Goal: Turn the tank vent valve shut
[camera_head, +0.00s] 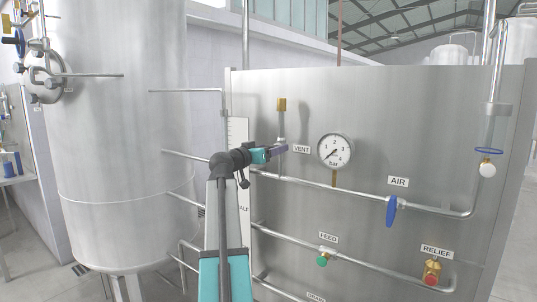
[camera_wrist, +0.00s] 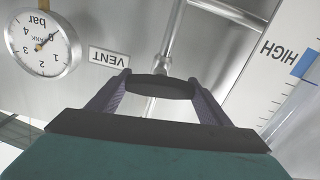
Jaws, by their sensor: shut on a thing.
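The vent valve's dark, rounded handle (camera_wrist: 160,87) shows in the wrist view. It lies crosswise to the thin steel vent pipe (camera_wrist: 172,32) behind it. My gripper (camera_wrist: 160,88) has its two fingers at the handle's two ends and is shut on it. In the head view my gripper (camera_head: 279,150) is at the vent line, just left of the VENT label (camera_head: 301,149), and hides most of the handle. The VENT label (camera_wrist: 109,57) also shows in the wrist view.
A pressure gauge (camera_head: 335,151) sits close right of the valve. A brass fitting (camera_head: 281,104) tops the vent line. Blue AIR handle (camera_head: 391,211), green FEED knob (camera_head: 323,260) and red RELIEF valve (camera_head: 431,272) are lower right. A large steel tank (camera_head: 120,140) stands left.

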